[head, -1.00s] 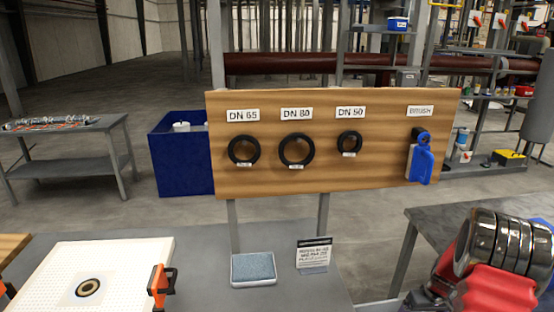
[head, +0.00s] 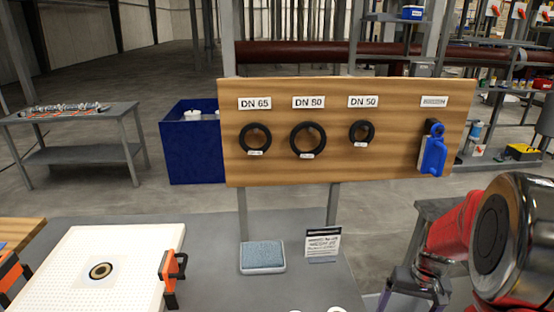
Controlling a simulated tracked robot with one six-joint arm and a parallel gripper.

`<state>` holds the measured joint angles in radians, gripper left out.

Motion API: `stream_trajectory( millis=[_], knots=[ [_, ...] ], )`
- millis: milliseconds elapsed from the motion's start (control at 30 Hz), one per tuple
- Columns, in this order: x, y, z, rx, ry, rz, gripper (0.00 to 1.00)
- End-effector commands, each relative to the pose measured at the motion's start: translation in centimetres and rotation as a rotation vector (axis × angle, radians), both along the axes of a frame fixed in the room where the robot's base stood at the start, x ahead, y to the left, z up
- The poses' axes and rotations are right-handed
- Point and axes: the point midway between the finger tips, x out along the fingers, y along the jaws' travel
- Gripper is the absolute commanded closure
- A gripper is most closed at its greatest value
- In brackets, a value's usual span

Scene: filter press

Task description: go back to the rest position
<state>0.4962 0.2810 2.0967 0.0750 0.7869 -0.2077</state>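My arm shows at the right edge as red and chrome links. What looks like my gripper (head: 412,296) is at the bottom right, below the red link, dark grey and cut off by the lower edge. Its fingertips are not clearly seen, so I cannot tell whether it is open or holds anything. It appears in front of the grey table at the right.
A wooden board (head: 340,172) carries black rings under DN labels and a blue brush (head: 432,155). A blue bin (head: 190,150) stands left of it. Below are a grey pad (head: 262,256), a sign (head: 322,243) and a white perforated plate (head: 130,255) with an orange-black clamp (head: 172,275).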

Motion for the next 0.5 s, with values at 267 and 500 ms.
stream_trajectory(
  millis=[267,500],
  knots=[
    [-2.1,4.3,4.9,-0.032,-0.035,0.012,0.11],
    [-4.1,7.6,8.3,-0.059,-0.077,0.032,0.11]
  ],
)
